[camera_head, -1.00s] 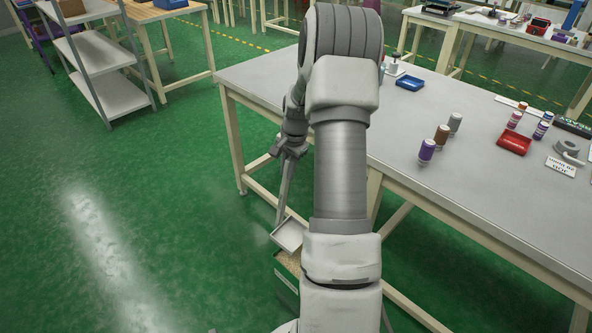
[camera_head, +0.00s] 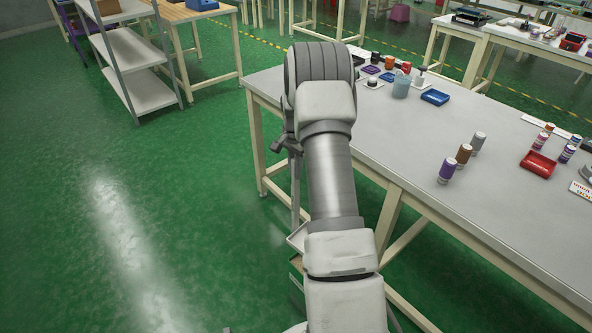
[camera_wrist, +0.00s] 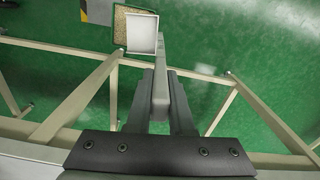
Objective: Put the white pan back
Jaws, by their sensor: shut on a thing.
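The white pan (camera_wrist: 142,34) is a shallow rectangular tray, seen in the wrist view beyond my fingers. A long grey bar (camera_wrist: 160,85) runs from my fingers to the pan's side and looks like its handle. My gripper (camera_wrist: 160,74) is shut on this bar. In the head view the pan (camera_head: 298,237) hangs low beside the bench, partly hidden by my arm. My gripper (camera_head: 289,147) is mostly hidden there too. The pan appears above the floor; its exact height is unclear.
A dark-edged box of tan grains (camera_wrist: 121,22) lies behind the pan, low down. The workbench (camera_head: 400,135) stands close to my arm, its beige legs and rails (camera_wrist: 75,100) near the pan. Cans, trays and cups stand on it. A grey shelf (camera_head: 140,58) stands far left; green floor is open.

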